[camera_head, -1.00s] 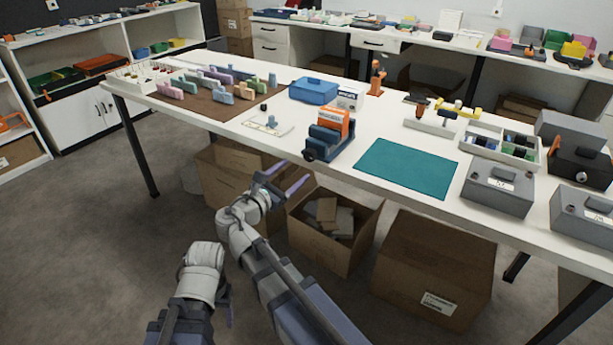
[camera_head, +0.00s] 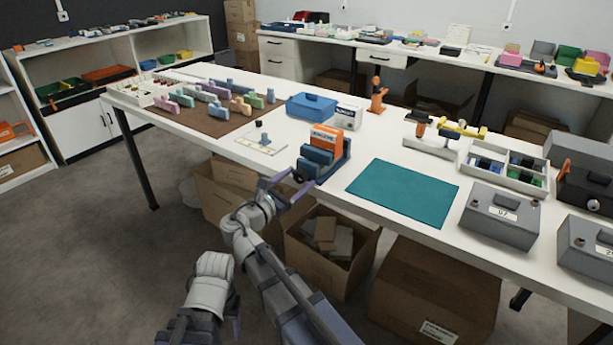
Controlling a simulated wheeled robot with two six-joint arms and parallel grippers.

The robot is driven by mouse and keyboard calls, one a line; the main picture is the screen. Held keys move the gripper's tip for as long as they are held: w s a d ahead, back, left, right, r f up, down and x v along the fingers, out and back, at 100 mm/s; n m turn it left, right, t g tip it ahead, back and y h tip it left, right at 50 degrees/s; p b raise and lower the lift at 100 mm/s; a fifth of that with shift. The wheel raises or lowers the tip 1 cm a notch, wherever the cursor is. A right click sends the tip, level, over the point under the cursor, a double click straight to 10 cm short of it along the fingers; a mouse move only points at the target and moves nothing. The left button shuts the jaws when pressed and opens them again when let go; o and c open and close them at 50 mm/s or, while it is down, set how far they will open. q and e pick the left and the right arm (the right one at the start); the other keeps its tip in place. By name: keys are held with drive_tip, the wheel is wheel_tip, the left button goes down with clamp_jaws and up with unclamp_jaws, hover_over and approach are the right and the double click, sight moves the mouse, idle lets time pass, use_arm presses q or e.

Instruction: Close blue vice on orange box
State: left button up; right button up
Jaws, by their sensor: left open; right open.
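The blue vice (camera_head: 318,168) stands near the front edge of the white table. The orange box (camera_head: 325,137) stands upright between its jaws; whether both jaws touch it I cannot tell. A dark knob (camera_head: 298,176) is on the vice's front end, facing me. My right gripper (camera_head: 287,188) is open and empty, its purple fingers at the table's front edge, close to the knob on either side of it in the picture; contact is unclear. My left gripper (camera_head: 236,326) is low at the bottom, away from the table, mostly hidden behind its own arm.
A teal mat (camera_head: 403,192) lies right of the vice. A white plate (camera_head: 262,144) with small parts lies to its left. A blue case (camera_head: 311,106) and a white box (camera_head: 348,117) stand behind. Open cartons (camera_head: 300,262) are on the floor below.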

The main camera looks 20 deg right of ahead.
drive_tip(key=shift+c, duration=0.2)
clamp_jaws()
idle(0.5)
